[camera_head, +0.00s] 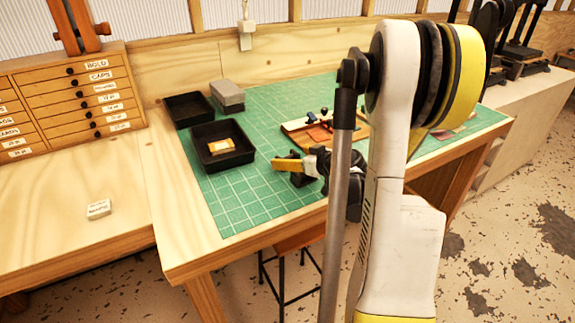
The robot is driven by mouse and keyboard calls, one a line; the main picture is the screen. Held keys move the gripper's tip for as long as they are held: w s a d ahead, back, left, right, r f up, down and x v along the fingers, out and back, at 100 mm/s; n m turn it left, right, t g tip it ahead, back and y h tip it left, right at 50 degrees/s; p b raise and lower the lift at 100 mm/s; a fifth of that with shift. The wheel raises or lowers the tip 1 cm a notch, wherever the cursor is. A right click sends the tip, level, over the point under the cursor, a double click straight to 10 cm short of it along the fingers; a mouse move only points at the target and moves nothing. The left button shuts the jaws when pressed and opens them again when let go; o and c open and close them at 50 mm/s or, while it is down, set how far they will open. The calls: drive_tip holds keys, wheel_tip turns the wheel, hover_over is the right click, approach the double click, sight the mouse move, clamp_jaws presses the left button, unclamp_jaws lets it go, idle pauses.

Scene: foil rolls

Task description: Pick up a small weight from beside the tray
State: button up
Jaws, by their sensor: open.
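A black tray (250,156) holding a tan packet (220,146) stands on the green cutting mat (225,205). A second, smaller black tray (188,108) stands behind it. I cannot clearly make out a small weight beside either tray; one may be too small or hidden by my arm. My gripper (287,172) is over the mat, to the right of the front tray and apart from it. It looks open, with nothing visible in it, though its fingers are small and partly covered by my arm.
A grey box (228,95) stands beside the rear tray. A shallow wooden board (295,126) with small red and dark items lies behind my gripper. A labelled drawer cabinet (75,90) and a small pale block (98,209) are at left. The mat's front left is clear.

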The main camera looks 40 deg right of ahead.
drive_tip(key=shift+x, duration=1.1)
drive_tip(key=c, duration=1.5)
drive_tip(key=shift+r, duration=0.1)
